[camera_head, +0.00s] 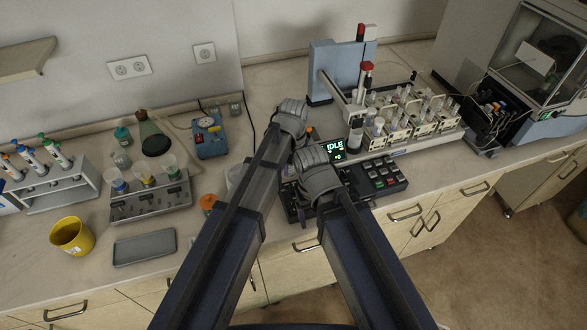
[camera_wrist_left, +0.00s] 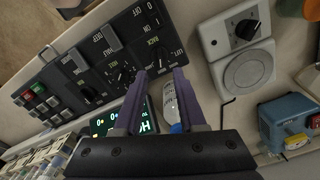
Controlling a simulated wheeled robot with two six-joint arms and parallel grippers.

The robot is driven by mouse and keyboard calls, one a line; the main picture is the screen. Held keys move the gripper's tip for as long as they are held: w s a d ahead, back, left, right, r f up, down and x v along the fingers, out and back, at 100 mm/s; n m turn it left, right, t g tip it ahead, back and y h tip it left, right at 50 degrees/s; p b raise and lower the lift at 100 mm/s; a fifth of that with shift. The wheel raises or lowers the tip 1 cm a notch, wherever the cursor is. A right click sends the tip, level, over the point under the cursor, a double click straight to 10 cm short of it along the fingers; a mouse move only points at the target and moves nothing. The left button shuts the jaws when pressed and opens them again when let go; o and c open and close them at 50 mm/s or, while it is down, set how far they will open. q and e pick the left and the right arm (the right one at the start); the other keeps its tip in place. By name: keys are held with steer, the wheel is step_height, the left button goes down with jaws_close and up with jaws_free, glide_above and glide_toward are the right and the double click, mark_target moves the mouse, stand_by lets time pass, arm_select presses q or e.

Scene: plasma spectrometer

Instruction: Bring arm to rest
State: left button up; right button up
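My left arm comes in from the left in the head view, over the bench beside the control panel (camera_head: 385,178). My left gripper (camera_head: 268,172) is mostly hidden behind its own arm there. In the left wrist view its two purple fingers (camera_wrist_left: 160,75) stand apart, open. A white, blue-ended object (camera_wrist_left: 170,98) shows in the gap between them; I cannot tell whether it touches them. My right arm reaches over the control panel's left part. Its gripper is mostly hidden by the arm, and its opening does not show.
An autosampler with vial racks (camera_head: 400,115) stands behind the panel. A blue scale-like device (camera_head: 208,138), a flask (camera_head: 152,140), a grey tube holder (camera_head: 150,203), a yellow cup (camera_head: 72,236) and a grey tray (camera_head: 145,248) are to the left. A stirrer-like unit (camera_wrist_left: 235,35) lies near my left gripper.

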arm_select(q)
steer(key=shift+r, duration=0.15)
steer(key=s+a+f+m+b, duration=0.1)
steer(key=s+a+f+b, duration=0.1)
steer(key=s, duration=0.6)
steer(key=s+a+f+m+y+b, duration=0.1)
steer(key=s+a, duration=0.3)
steer(key=s, duration=0.4)
steer(key=shift+s+f+m+b, duration=0.3)
steer(key=shift+f+m+b, duration=0.1)
steer(key=shift+f+b, duration=0.35)
